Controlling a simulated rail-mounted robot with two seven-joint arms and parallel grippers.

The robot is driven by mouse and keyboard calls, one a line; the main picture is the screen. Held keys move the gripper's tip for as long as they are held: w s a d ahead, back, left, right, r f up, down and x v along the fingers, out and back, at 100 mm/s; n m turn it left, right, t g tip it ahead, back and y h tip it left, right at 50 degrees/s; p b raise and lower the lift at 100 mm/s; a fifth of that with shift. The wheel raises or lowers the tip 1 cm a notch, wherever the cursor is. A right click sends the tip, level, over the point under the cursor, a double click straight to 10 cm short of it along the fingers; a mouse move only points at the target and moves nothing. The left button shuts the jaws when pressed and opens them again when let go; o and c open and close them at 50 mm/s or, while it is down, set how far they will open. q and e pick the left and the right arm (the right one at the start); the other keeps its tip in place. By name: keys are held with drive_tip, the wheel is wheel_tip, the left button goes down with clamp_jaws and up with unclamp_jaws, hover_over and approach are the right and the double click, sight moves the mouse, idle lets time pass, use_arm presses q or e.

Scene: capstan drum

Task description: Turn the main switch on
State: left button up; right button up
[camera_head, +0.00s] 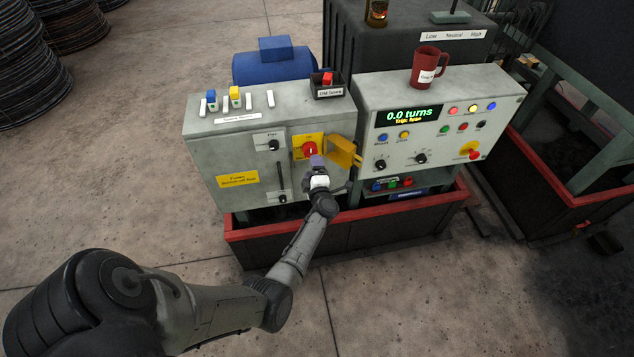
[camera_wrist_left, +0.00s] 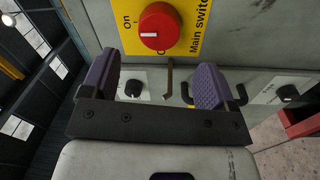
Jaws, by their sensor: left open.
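The main switch is a red round knob (camera_head: 309,149) on a yellow plate on the front of the grey cabinet. In the left wrist view, the knob (camera_wrist_left: 160,24) shows a white mark, with "On" and "Main switch" printed around it. A yellow cover (camera_head: 344,151) stands swung open to the right of the knob. My left gripper (camera_head: 317,164) is open in front of the cabinet, just below the knob. In the left wrist view its purple fingers (camera_wrist_left: 155,78) are spread, with nothing between them and the knob beyond. My right gripper is out of view.
The grey cabinet (camera_head: 240,150) has small black knobs and a vertical lever slot left of the switch. A control panel (camera_head: 440,118) with buttons and a lit display stands to the right, a red mug (camera_head: 425,68) on top. A red-rimmed bin (camera_head: 270,230) lies below.

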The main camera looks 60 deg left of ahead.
use_arm(q)
drive_tip(key=v, duration=0.7)
idle(0.6)
